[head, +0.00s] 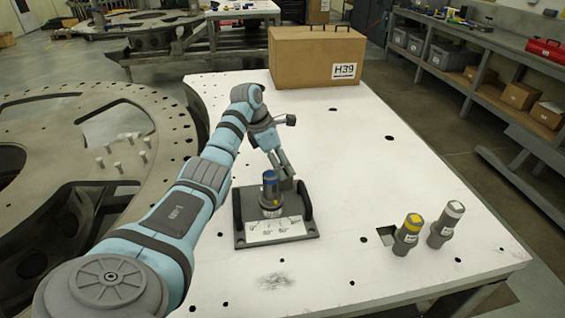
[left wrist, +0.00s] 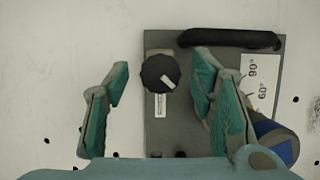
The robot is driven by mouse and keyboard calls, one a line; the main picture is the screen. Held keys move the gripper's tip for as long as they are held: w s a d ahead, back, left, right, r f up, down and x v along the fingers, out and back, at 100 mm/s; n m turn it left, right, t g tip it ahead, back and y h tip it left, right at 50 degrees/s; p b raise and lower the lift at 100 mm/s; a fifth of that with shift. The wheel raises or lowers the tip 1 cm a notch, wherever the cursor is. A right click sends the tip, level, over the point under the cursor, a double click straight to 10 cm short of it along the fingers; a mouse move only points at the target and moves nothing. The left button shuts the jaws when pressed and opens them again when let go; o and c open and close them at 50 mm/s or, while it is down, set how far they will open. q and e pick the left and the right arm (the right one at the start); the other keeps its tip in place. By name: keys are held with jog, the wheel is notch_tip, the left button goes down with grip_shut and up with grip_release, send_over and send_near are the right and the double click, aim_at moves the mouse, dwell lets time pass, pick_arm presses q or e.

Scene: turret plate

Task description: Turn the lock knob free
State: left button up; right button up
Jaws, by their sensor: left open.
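The lock knob (left wrist: 160,73), black and round with a white pointer mark, sits on the grey plate (left wrist: 165,133) in the left wrist view. Its pointer slants down to the right, and a small white label lies below it. My left gripper (left wrist: 162,68) is open, with one finger on each side of the knob and gaps between. In the head view my left gripper (head: 283,168) is behind the blue-topped cylinder (head: 269,189) on the plate (head: 245,241). There the knob is hidden. My right gripper does not show.
The plate has black handles at its sides and a white angle scale (head: 276,229) in front. A cardboard box (head: 310,60) stands at the back. The white table's right part is mostly clear.

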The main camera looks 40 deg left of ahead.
pick_arm(q)
jog(key=c, duration=1.1)
jog(key=shift+c, duration=0.2)
jog(key=shift+d+r+n+y+p, duration=0.15)
jog(key=shift+n+y+p, duration=0.25)
jog(key=shift+n+p, duration=0.75)
jog(key=shift+n+t+y+p, duration=0.4)
jog(key=shift+n+p, duration=0.65)
jog(key=shift+p, duration=0.15)
jog(key=shift+d+n+y+p, duration=0.1)
jog(key=shift+n+y+p, duration=0.3)
jog(key=shift+n+p, duration=0.55)
jog(key=shift+n+y, duration=0.5)
jog(key=shift+n, duration=0.85)
